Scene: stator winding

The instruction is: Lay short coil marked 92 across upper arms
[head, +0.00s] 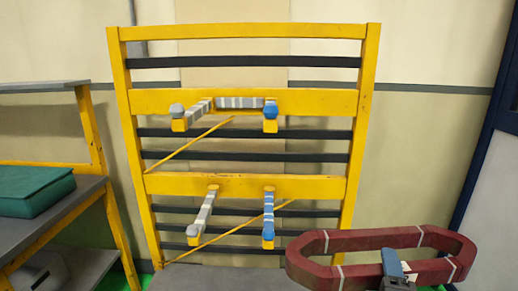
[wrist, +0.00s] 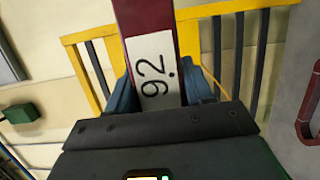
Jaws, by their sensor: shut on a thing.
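The dark red coil (head: 340,241) is a long closed loop with white bands, at the lower right of the head view. My gripper (head: 393,266) is shut on its near side and holds it up, in front of and right of the rack. In the wrist view the coil (wrist: 145,18) runs between the blue fingers (wrist: 158,90), with a white label (wrist: 152,70) reading 92. The yellow rack (head: 225,184) has two upper arms, the left one (head: 192,114) grey-tipped and the right one (head: 270,113) blue-tipped. The coil is apart from both.
Two lower arms, the left one (head: 204,212) and the blue right one (head: 268,217), stick out below. A grey surface (head: 225,278) lies in front of the rack. A bench (head: 55,225) with a green box (head: 36,192) stands left. A red curved piece (wrist: 306,125) shows at the wrist view's right edge.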

